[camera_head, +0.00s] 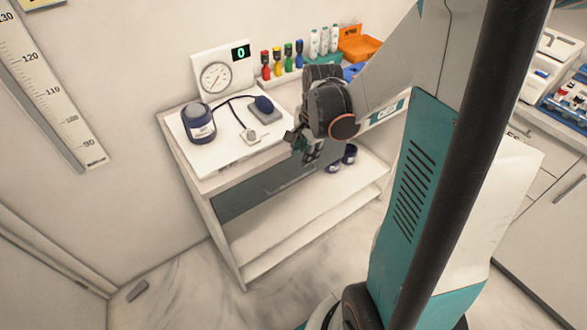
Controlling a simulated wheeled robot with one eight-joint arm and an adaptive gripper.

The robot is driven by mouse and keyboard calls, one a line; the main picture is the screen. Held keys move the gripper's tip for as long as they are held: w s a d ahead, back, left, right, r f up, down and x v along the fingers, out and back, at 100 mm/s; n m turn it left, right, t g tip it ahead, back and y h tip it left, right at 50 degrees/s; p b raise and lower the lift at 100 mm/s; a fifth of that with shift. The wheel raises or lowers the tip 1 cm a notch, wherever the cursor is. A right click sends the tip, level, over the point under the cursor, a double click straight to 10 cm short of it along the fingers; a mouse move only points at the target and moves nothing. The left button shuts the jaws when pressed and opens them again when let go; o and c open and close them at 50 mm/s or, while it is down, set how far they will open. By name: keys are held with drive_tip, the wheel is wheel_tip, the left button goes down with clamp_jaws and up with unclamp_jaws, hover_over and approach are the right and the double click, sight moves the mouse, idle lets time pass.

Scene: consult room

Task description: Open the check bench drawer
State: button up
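The check bench (205,180) is a white bench with a teal "CHECK" label (387,112) on its front edge. Its drawer (240,197) has a dark grey front under the top and looks shut. A bar handle (294,181) runs along the drawer front, its right part close to my gripper in the picture. My gripper (303,148) hangs over the bench's front edge, above the handle in the picture and apparently apart from it. Its fingers are small and dark, and their opening is unclear. My arm covers the bench's right part.
Several coloured bottles (277,64) and an orange bin (359,44) are behind. Dark cups (349,154) stand on the lower shelf. The floor in front is clear.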

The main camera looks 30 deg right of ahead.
sight(299, 177)
drive_tip(key=f+b, duration=0.1)
drive_tip(key=f, duration=0.2)
drive_tip(key=w+f+b, duration=0.1)
drive_tip(key=f+b, duration=0.1)
drive_tip(key=f, duration=0.2)
drive_tip(key=w+f+b, duration=0.1)
drive_tip(key=f, duration=0.3)
drive_tip(key=shift+w+f, duration=0.1)
drive_tip(key=shift+f, duration=0.05)
clamp_jaws()
